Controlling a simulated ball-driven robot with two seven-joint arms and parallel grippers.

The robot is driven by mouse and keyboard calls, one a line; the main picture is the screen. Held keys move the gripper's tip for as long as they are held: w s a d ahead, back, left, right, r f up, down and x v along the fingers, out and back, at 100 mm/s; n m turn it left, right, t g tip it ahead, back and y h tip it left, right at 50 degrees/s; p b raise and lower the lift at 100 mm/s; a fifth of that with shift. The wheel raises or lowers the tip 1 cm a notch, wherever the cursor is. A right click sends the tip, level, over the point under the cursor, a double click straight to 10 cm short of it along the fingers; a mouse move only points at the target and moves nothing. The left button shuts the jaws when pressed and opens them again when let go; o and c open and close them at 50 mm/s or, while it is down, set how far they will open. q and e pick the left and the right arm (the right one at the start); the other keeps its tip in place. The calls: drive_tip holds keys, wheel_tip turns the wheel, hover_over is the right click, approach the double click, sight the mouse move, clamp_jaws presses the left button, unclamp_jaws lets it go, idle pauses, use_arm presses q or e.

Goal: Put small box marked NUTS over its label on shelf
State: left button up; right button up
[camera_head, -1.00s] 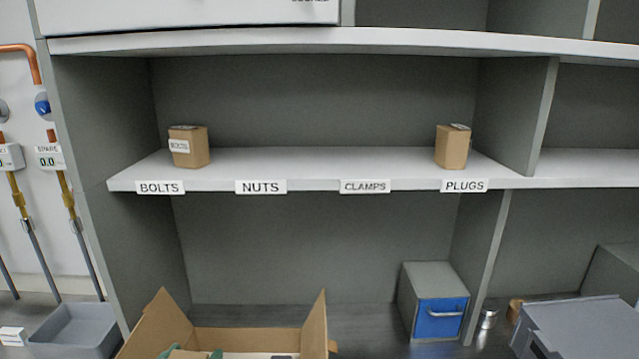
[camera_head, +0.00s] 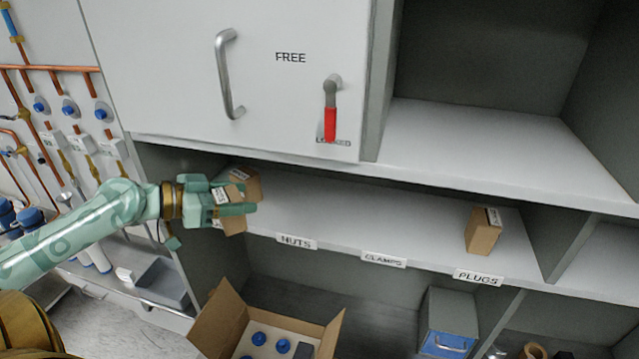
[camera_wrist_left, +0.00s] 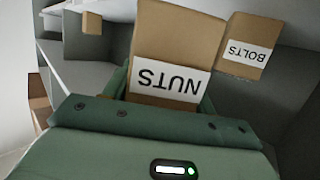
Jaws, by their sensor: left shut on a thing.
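The small box marked NUTS (camera_wrist_left: 177,48) is a brown carton with a white label, upside down in the left wrist view. My left gripper (camera_head: 235,204) is shut on it, and its fingers partly hide the box (camera_head: 234,223) in the head view. The gripper is at the shelf's front edge, in front of the BOLTS box (camera_head: 248,181), left of the NUTS shelf label (camera_head: 296,241). The BOLTS box also shows close beside the NUTS box in the left wrist view (camera_wrist_left: 246,45). The shelf (camera_head: 340,215) is bare above the NUTS label. My right gripper is out of view.
A brown box (camera_head: 484,231) stands behind the PLUGS label (camera_head: 478,277). The CLAMPS label (camera_head: 384,260) has bare shelf behind it. An open carton (camera_head: 222,325) with blue-topped items is below. A cabinet door with a handle (camera_head: 226,75) overhangs the shelf.

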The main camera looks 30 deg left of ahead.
use_arm(q)
drive_tip(key=w+d, duration=0.1)
drive_tip(key=w, duration=0.1)
drive_tip(key=w+d+b, duration=0.1)
drive_tip(key=w, duration=0.1)
drive_tip(key=w+d, duration=0.1)
drive_tip(key=w, duration=0.1)
drive_tip(key=shift+d+b, duration=0.2)
drive_tip(key=shift+b, duration=0.15)
drive_tip(key=b+x, duration=0.2)
drive_tip(key=b, duration=0.3)
drive_tip(key=shift+d+r+b, duration=0.1)
drive_tip(key=shift+d+b, duration=0.05)
drive_tip(key=shift+b, duration=0.15)
drive_tip(key=shift+w+b, duration=0.15)
drive_tip(key=shift+b, duration=0.25)
drive_tip(key=p+x, duration=0.1)
drive_tip(key=x, duration=0.1)
drive_tip(key=p+x, duration=0.1)
drive_tip(key=x, duration=0.2)
drive_tip(key=f+p+x, duration=0.1)
drive_tip(key=p+x, duration=0.1)
drive_tip(key=x, duration=0.1)
drive_tip(key=o, duration=1.1)
